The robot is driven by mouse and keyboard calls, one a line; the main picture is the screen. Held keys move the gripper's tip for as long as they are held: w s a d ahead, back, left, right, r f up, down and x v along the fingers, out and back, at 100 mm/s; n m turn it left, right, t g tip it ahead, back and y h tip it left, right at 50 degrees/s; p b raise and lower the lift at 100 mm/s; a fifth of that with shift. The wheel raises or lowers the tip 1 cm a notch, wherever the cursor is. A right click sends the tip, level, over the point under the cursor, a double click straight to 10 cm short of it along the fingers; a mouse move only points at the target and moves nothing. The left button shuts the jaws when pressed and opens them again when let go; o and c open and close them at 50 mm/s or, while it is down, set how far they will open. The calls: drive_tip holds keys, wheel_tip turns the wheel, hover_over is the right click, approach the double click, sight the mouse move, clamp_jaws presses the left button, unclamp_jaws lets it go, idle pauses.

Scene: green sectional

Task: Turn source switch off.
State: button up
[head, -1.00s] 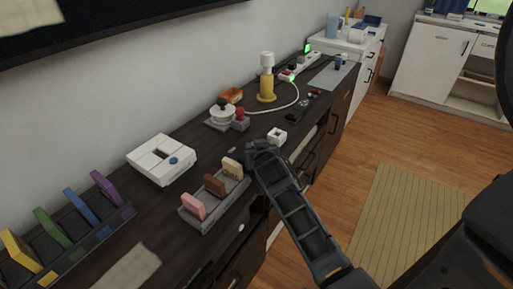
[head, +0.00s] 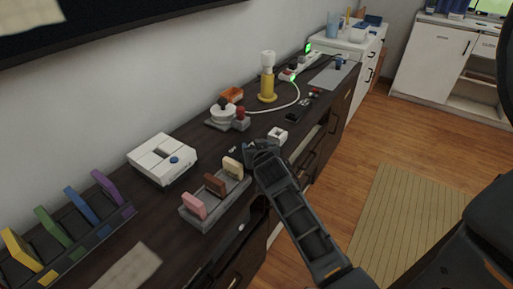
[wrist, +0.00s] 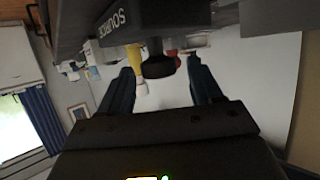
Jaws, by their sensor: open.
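In the wrist view, which is upside down, a dark grey panel edge (wrist: 118,22) carries the label "SOURCE". A round black knob (wrist: 157,64) stands out from beside it, between my fingers. My gripper (wrist: 160,82) is open, one finger on each side of the knob; I cannot tell whether either finger touches it. In the head view my gripper (head: 262,148) is low over the front edge of the dark cabinet, just right of the cream block. The labelled panel and knob cannot be made out there; my arm may cover them.
The cabinet top (head: 150,222) holds a rack of pink, brown and cream blocks (head: 192,222), a white box (head: 162,158), a small white holed cube (head: 277,137), a round device with a red knob (head: 240,113), and a yellow-and-white lamp (head: 267,80). Open floor lies right.

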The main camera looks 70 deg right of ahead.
drive_tip(key=v, duration=0.7)
drive_tip(key=shift+s+a+r+b, duration=0.2)
drive_tip(key=shift+a+b, duration=0.1)
drive_tip(key=shift+a, duration=0.1)
idle(0.3)
